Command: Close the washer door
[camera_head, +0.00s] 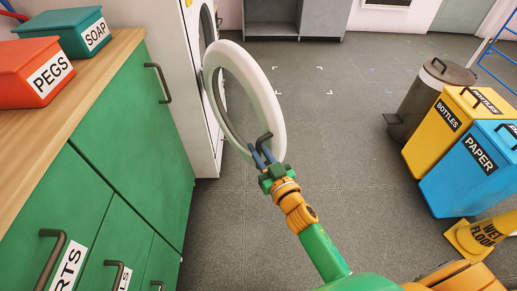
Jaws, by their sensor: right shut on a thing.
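The white washer (201,95) stands against the left side, beyond the green cabinet. Its round white door (272,95) is swung open and stands out over the floor. My right gripper (262,150), on a green and orange arm, is at the door's lower right rim. It is shut on the dark door handle (265,137). Most of the washer's front opening is hidden behind the door. My left gripper is not in view.
A green cabinet (130,150) with a wooden top lines the left, carrying a red PEGS box (38,72) and a green SOAP box (65,32). Yellow (440,125) and blue (470,170) bins stand right. The middle floor is clear.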

